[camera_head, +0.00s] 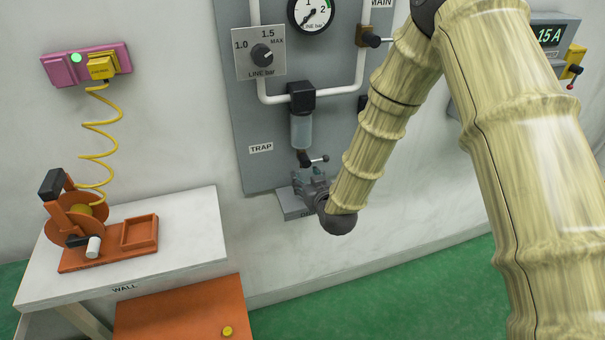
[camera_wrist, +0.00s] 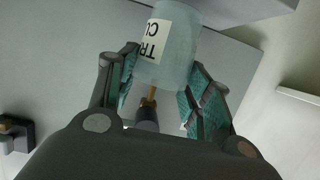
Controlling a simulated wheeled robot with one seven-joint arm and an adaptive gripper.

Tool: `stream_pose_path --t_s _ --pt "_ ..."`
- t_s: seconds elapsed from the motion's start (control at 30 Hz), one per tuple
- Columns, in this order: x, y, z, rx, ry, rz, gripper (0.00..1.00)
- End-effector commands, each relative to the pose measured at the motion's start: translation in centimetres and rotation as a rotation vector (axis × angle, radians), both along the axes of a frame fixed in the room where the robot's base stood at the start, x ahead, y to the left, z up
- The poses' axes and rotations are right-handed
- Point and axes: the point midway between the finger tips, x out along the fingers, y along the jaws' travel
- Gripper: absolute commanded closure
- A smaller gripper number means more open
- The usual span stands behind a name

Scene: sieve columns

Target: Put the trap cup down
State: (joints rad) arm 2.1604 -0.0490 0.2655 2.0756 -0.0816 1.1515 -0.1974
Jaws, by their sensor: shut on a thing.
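The trap cup (camera_wrist: 178,52) is a pale, translucent cup with a white label reading "TR… CU…". It sits between the two teal-padded fingers of my gripper (camera_wrist: 163,88) in the wrist view, and the gripper is shut on it. In the head view my gripper (camera_head: 313,187) is low on the grey panel, below the trap's drain valve (camera_head: 312,160) and at the small grey shelf (camera_head: 290,204). The cup cannot be made out there. I cannot tell whether its base touches the shelf.
The clear trap bowl (camera_head: 302,131) hangs above on the grey panel (camera_head: 257,122), beside the "TRAP" label. White pipes and a pressure gauge (camera_head: 312,12) are higher up. A white table (camera_head: 185,248) with an orange device (camera_head: 110,255) stands left. An orange surface (camera_head: 180,312) is below.

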Motion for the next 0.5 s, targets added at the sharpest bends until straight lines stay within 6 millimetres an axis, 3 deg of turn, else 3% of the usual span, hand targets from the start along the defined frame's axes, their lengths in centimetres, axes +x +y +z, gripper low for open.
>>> stream_pose_path --t_s 0.3,0.5 --pt "4.1 1.4 0.2 0.002 -0.002 0.000 0.70" --pt "3.8 1.3 -1.3 0.000 0.000 0.000 0.70"
